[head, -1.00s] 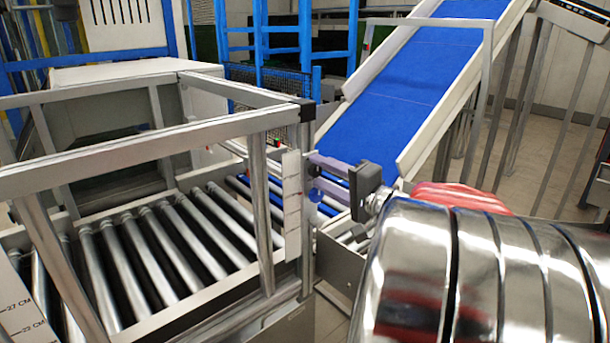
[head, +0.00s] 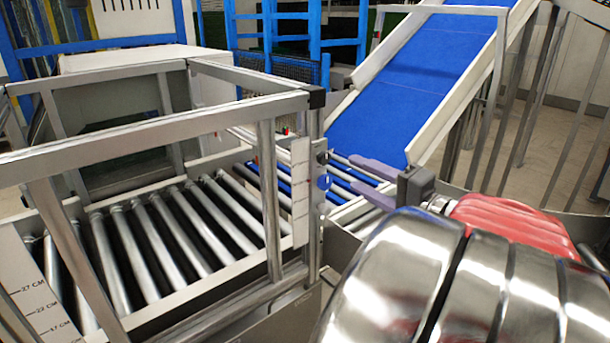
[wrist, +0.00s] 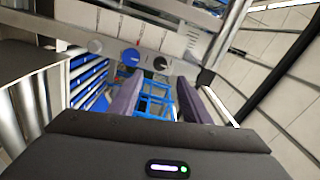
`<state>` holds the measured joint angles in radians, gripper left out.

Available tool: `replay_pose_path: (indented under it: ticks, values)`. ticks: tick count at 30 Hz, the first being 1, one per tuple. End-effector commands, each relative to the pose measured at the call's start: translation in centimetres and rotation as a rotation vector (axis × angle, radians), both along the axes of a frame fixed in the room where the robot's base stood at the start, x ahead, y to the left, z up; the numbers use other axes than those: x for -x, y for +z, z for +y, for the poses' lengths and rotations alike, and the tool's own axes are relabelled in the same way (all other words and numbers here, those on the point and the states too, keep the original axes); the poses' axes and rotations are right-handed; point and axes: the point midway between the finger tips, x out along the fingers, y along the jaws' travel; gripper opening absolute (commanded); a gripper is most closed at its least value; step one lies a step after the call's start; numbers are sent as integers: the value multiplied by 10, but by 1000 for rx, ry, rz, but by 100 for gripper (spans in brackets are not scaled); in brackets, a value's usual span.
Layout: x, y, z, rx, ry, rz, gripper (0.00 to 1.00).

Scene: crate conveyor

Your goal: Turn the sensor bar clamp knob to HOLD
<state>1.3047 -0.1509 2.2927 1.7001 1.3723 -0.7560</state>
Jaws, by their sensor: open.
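On the corner post of the metal frame, a blue round knob (head: 323,182) and a black knob (head: 322,157) face my gripper. In the wrist view the blue knob (wrist: 129,58) and the black knob (wrist: 162,63) sit side by side on a pale panel, with a grey round knob (wrist: 95,46) to their left. No label is readable, so I cannot tell which is the sensor bar clamp knob or its setting. My gripper (head: 358,174) is open and empty, right of the post and apart from the knobs. Its purple fingers (wrist: 158,80) point toward the panel.
The metal frame (head: 160,130) stands over a roller conveyor (head: 175,235) at left. A blue inclined belt (head: 400,95) rises behind my gripper. A white scale strip (head: 300,190) is fixed beside the post. A dark flat part (wrist: 30,75) shows at the wrist view's left.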

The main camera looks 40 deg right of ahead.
Motion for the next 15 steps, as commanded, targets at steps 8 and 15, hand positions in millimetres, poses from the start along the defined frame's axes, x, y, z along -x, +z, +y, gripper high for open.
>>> replay_pose_path:
  ticks: [8,15]
  values:
    - [32,0,-2,0,-4,0,43]
    - [46,0,-1,0,0,0,43]
